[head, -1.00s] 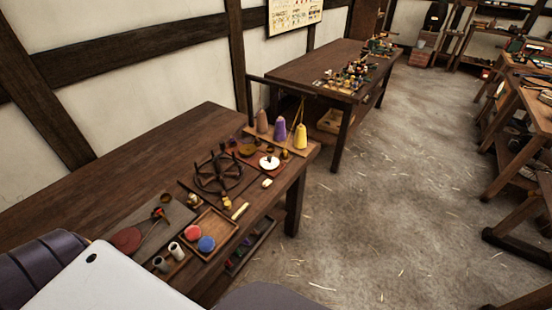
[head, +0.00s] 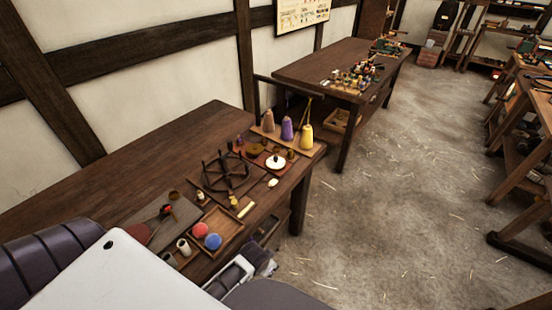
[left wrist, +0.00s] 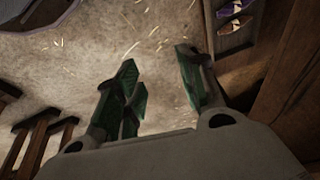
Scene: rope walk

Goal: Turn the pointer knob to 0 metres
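A white round disc with a dark middle (head: 276,161) lies on a small reddish board near the right end of the near workbench (head: 90,165). It may be the dial of the pointer knob; its marks and pointer are too small to read. My left gripper (head: 265,263) shows low in the head view, beside the bench's front edge and below its top, well apart from the disc. In the left wrist view its green-dark fingers (left wrist: 160,82) are spread apart with only floor between them. My right gripper is not in view.
A spoked wooden wheel (head: 226,173), a tray with red and blue balls (head: 225,228) and coloured thread cones (head: 287,130) crowd the bench. A second table (head: 320,62) stands behind. The floor (head: 390,190) at right is clear.

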